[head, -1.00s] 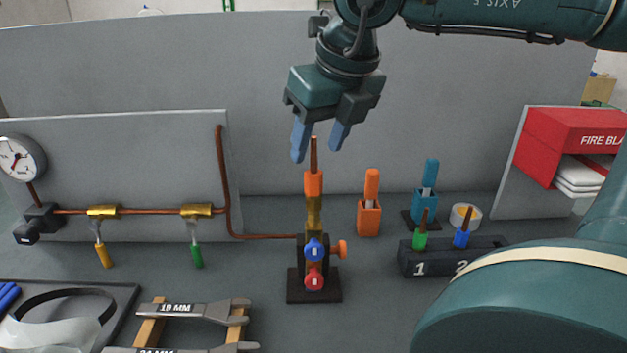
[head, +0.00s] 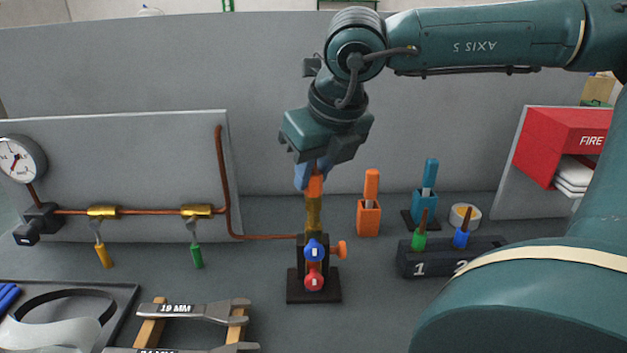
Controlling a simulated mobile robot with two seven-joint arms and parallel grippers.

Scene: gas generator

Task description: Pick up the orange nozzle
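The orange nozzle (head: 315,186) stands upright on top of the brass fitting (head: 314,215) of the black stand (head: 313,287). My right gripper (head: 312,178) points down over it from above. Its blue fingers are close together on the upper part of the orange body, and they look shut on it. The nozzle's copper tip is hidden behind the fingers and gripper body. The nozzle is still seated on the fitting. My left gripper is not in view.
An orange tool in a holder (head: 369,219) stands just right of the stand. A black numbered block (head: 452,258) holds a green and a blue nozzle. A copper pipe with valves (head: 151,211) runs left. Wrenches (head: 180,312) lie in front left.

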